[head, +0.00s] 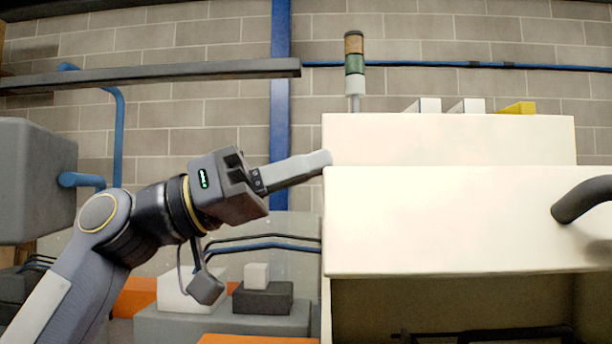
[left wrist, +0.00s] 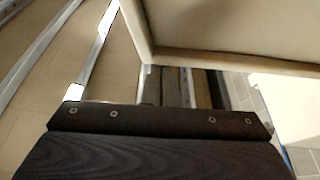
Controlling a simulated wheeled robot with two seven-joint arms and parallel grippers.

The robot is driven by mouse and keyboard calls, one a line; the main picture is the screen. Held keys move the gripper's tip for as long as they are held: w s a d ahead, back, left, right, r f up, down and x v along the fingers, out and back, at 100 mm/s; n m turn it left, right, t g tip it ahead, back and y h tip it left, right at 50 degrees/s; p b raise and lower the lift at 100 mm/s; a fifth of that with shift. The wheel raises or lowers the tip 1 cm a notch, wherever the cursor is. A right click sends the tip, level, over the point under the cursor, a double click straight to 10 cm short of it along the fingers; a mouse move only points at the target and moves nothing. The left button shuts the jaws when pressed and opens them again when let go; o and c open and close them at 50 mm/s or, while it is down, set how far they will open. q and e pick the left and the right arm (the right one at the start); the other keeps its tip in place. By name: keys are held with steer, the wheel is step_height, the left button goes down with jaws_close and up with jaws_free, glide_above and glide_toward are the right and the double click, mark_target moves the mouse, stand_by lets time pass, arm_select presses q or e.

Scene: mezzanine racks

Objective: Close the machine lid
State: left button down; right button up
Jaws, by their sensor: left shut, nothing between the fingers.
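The machine (head: 450,138) is a large cream-white body on the right of the head view. Its lid (head: 440,220) is a cream panel across the front, with a dark curved handle (head: 580,200) at the right. Below the lid a dark opening shows. My left gripper (head: 322,162) is shut and empty, its fingertips at the lid's upper left corner; I cannot tell whether they touch it. In the left wrist view a pale panel edge (left wrist: 230,45) passes above the dark gripper body. My right gripper is not in view.
A signal light (head: 354,65) stands behind the machine. A grey box (head: 35,180) is at the far left. Below my left arm are grey, white and orange blocks (head: 220,320). A dark beam (head: 150,75) crosses the upper left, and a blue post (head: 281,90) stands behind.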

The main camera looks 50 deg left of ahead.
arm_select(q)
step_height(320, 180, down, 27)
steer(key=m+g+h+b, duration=0.2)
steer(key=m+b, duration=0.5)
steer(key=b, duration=1.5)
steer(key=shift+d+g+b, duration=0.15)
steer(key=shift+g+b, duration=0.15)
steer(key=shift+w, duration=0.1)
step_height(320, 180, up, 5)
steer(key=s+p, duration=0.2)
steer(key=p, duration=0.1)
steer(key=p+v, duration=0.2)
steer(key=v, duration=0.7)
steer(key=shift+f+h, duration=0.3)
steer(key=shift+w, duration=0.1)
